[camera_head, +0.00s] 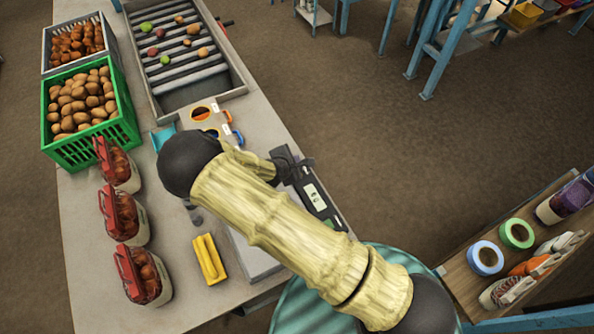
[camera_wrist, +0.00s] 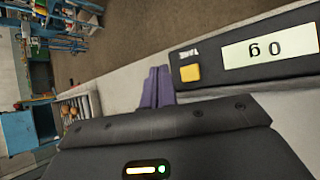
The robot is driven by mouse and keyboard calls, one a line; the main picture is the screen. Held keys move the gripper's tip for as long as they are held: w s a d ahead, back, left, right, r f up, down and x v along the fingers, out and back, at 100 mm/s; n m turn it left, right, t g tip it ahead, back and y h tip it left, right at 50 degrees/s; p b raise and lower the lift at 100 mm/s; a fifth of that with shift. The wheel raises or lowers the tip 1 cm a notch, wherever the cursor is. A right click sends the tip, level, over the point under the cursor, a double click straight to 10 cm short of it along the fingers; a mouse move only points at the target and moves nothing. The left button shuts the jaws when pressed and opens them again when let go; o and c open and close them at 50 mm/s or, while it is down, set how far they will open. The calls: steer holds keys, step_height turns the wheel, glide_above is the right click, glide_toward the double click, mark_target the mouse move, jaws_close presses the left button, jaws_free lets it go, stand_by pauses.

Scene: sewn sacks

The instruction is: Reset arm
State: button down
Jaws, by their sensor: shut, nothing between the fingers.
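My arm, in a pale yellow sleeve, is folded over the table in the head view, and my gripper (camera_head: 288,163) is a small dark shape by the scale. In the wrist view the purple fingers of my gripper (camera_wrist: 156,86) are together with nothing between them. The scale's black display panel (camera_head: 315,195) lies just beside my gripper; in the wrist view the display (camera_wrist: 268,50) reads 0 g, upside down. Three filled sacks with red tops, the far one (camera_head: 118,165), the middle one (camera_head: 124,216) and the near one (camera_head: 143,275), stand along the table's left side.
A green crate of potatoes (camera_head: 120,135), a grey crate of brown produce (camera_head: 45,62) and a roller tray (camera_head: 225,90) fill the table's far end. A yellow object (camera_head: 208,258) lies near my arm. A shelf (camera_head: 460,285) with tape rolls stands at right. The floor between is clear.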

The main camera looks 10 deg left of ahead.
stand_by(0.7)
steer(key=shift+d+m+g+b, duration=0.45)
steer(key=shift+d+m, duration=0.2)
steer(key=shift+m, duration=0.15)
steer(key=s+d+r+m+g+y+b, duration=0.1)
steer(key=s+d+r+m+b, duration=0.3)
steer(key=d+m, duration=0.3)
steer(key=s+d+r+m+g+b, duration=0.2)
steer(key=s+d+r+m+b, duration=0.2)
steer(key=d+m, duration=0.3)
steer(key=s+d+r+m+g+y+b, duration=0.1)
steer(key=s+d+r+m+b, duration=0.3)
steer(key=d+m, duration=0.4)
steer(key=s+d+r+g, duration=0.1)
steer(key=s, duration=0.1)
steer(key=shift+s+d+y, duration=0.3)
stand_by(0.7)
